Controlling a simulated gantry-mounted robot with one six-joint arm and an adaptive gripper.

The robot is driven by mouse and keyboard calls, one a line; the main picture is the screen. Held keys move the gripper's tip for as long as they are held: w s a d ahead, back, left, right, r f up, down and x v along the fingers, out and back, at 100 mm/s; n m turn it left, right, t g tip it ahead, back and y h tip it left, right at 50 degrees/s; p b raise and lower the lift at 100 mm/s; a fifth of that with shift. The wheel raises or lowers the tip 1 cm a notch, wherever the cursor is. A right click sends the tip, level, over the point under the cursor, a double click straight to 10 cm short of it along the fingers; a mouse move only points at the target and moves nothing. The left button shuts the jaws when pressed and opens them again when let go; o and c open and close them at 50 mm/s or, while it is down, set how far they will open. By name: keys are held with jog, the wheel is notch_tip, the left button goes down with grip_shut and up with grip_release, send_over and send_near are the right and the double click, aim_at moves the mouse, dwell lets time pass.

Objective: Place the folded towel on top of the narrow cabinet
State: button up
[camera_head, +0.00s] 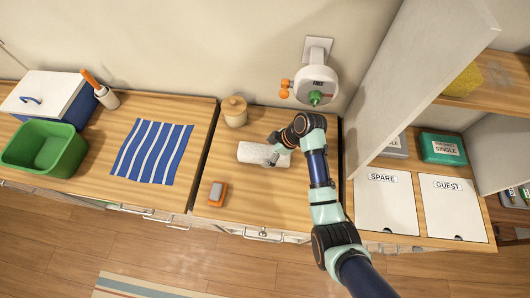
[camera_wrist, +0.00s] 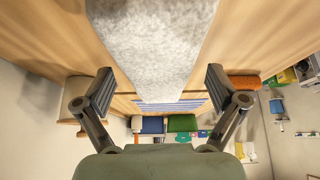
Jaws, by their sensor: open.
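The folded towel (camera_head: 252,153) is a pale grey-white bundle lying on the wooden top of the middle cabinet (camera_head: 256,205), which is narrower than the counter to its left. I cannot tell for certain whether this is the narrow cabinet of the task. My gripper (camera_head: 273,157) is over the towel's right end and hides part of it. In the wrist view the towel (camera_wrist: 152,45) lies ahead of my gripper (camera_wrist: 160,80). The two fingers are spread wide, one toward each side of the towel, with gaps visible, and grip nothing.
A lidded jar (camera_head: 234,111) stands behind the towel and an orange-grey block (camera_head: 218,193) in front. A striped cloth (camera_head: 152,152) and green tub (camera_head: 47,148) are on the left counter. A tall partition (camera_head: 415,75) and shelves rise at right.

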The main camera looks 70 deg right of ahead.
jog(key=v, duration=0.9)
jog(key=shift+r+p, duration=0.15)
jog(key=shift+p, duration=0.25)
jog(key=w+a+r+m+t+h, duration=0.1)
jog(key=w+a+r, duration=0.2)
jog(key=w+a, duration=0.45)
jog(key=w+a+r+t+h, duration=0.1)
jog(key=w+a+r, duration=0.2)
jog(key=w+a, duration=0.45)
jog(key=a+r+t, duration=0.1)
jog(key=a+r, duration=0.3)
jog(key=a, duration=0.4)
jog(key=s+a+r+m+t, duration=0.1)
jog(key=a+r+t, duration=0.1)
jog(key=a+r, duration=0.3)
jog(key=s+a+r+m+t, duration=0.1)
jog(key=a+r, duration=0.3)
jog(key=a, duration=0.6)
jog(key=shift+a+r+t, duration=0.3)
jog(key=shift+a+t, duration=0.05)
jog(key=shift+t, duration=0.15)
